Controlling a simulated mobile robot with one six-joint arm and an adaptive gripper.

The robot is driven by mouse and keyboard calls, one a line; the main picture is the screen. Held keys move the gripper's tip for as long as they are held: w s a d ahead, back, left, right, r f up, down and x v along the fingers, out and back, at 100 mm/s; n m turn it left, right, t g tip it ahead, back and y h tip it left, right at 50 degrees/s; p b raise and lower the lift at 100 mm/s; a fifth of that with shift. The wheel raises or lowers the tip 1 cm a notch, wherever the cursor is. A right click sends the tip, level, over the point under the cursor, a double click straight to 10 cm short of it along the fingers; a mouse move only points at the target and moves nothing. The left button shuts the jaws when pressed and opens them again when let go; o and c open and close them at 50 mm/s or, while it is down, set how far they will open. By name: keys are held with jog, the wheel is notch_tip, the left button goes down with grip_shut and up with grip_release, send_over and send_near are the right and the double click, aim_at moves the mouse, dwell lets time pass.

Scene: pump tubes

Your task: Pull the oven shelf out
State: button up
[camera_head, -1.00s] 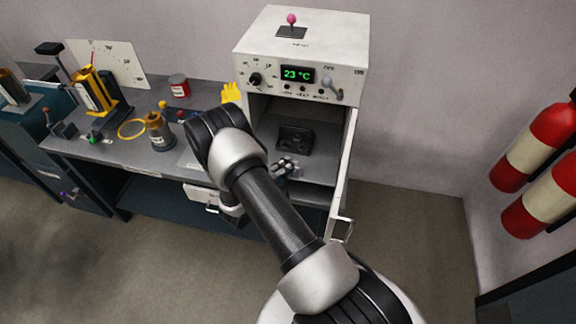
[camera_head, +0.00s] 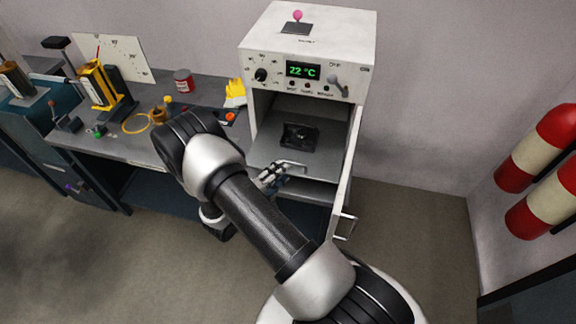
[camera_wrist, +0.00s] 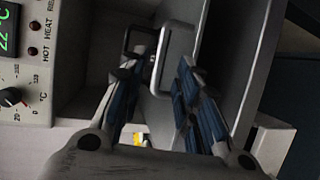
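The oven (camera_head: 352,40) stands on the bench with its door (camera_head: 346,170) open to the right. The grey oven shelf (camera_head: 262,148) lies inside, with a small black object (camera_head: 299,135) on it. The shelf's metal loop handle (camera_head: 292,165) sticks out at the front, and it also shows in the wrist view (camera_wrist: 178,30). My gripper (camera_head: 280,172) is just in front of the handle. In the wrist view its blue-padded fingers (camera_wrist: 157,68) are spread, with the handle's near end between or just beyond the tips. I cannot tell whether they touch it.
The bench (camera_head: 120,150) to the left bears a yellow glove (camera_head: 235,93), a red can (camera_head: 183,80), a yellow ring and other gear. Red and cream cylinders (camera_head: 540,150) hang on the right wall. The floor in front of the oven is free.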

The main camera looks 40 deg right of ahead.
jog(key=v, duration=0.5)
dwell(0.4)
jog(key=s+r+m+g+y, duration=0.25)
jog(key=s+r, duration=0.25)
jog(key=r, duration=0.4)
jog(key=s+r+m+g+y, duration=0.2)
jog(key=s+r+m+g, duration=0.15)
jog(key=r, duration=0.65)
jog(key=s+a+r+n+t+y, duration=0.1)
jog(key=s+a+r+t+y, duration=0.5)
jog(key=s+a+r+y, duration=0.4)
jog(key=s+a+r, duration=0.2)
jog(key=s+a, duration=0.1)
jog(key=shift+s+n, duration=0.25)
jog(key=shift+n, duration=0.15)
